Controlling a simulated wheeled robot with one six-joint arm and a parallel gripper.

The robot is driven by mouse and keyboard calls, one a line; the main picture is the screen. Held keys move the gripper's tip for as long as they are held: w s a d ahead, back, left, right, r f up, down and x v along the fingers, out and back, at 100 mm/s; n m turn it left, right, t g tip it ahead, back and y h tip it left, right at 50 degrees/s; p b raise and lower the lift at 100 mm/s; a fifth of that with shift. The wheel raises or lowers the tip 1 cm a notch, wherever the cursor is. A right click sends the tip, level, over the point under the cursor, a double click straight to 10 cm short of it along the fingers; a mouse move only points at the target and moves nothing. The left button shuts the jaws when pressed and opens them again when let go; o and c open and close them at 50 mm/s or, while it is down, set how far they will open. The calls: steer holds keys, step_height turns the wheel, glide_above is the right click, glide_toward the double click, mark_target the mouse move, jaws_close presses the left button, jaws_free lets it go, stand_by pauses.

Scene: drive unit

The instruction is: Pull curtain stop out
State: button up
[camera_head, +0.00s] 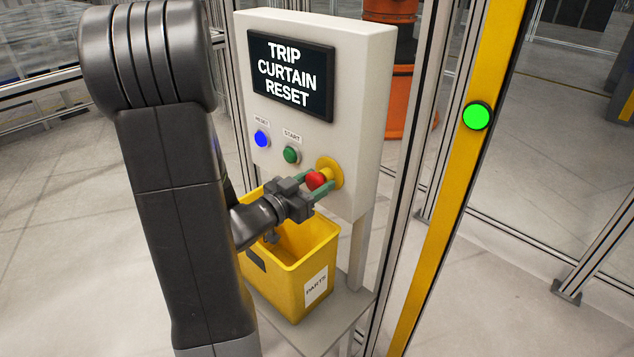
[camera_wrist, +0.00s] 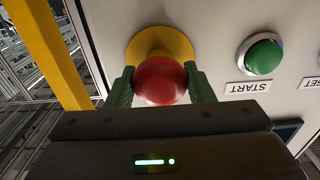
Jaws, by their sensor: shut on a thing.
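The curtain stop is a red mushroom button (camera_head: 316,180) on a yellow round base (camera_head: 331,172), at the lower right of the white control panel (camera_head: 355,110). My gripper (camera_head: 318,186) is at the button, with one green finger on either side of the red head. In the wrist view the red head (camera_wrist: 160,80) sits between the two green fingers (camera_wrist: 160,88), and the yellow base (camera_wrist: 158,44) shows behind it. The fingers are closed on the head. How far the button stands out from its base is hard to tell.
The panel screen (camera_head: 291,76) reads "TRIP CURTAIN RESET". A blue reset button (camera_head: 261,139) and a green start button (camera_head: 291,155) are left of the stop. A yellow parts bin (camera_head: 305,265) stands below my gripper. A yellow post (camera_head: 450,170) with a lit green lamp (camera_head: 477,116) is at right.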

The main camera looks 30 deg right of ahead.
steer(key=o, duration=1.4)
steer(key=shift+a, duration=0.15)
steer(key=b+v, duration=0.2)
steer(key=v, duration=1.2)
steer(key=p+x, duration=0.2)
steer(key=x, duration=1.2)
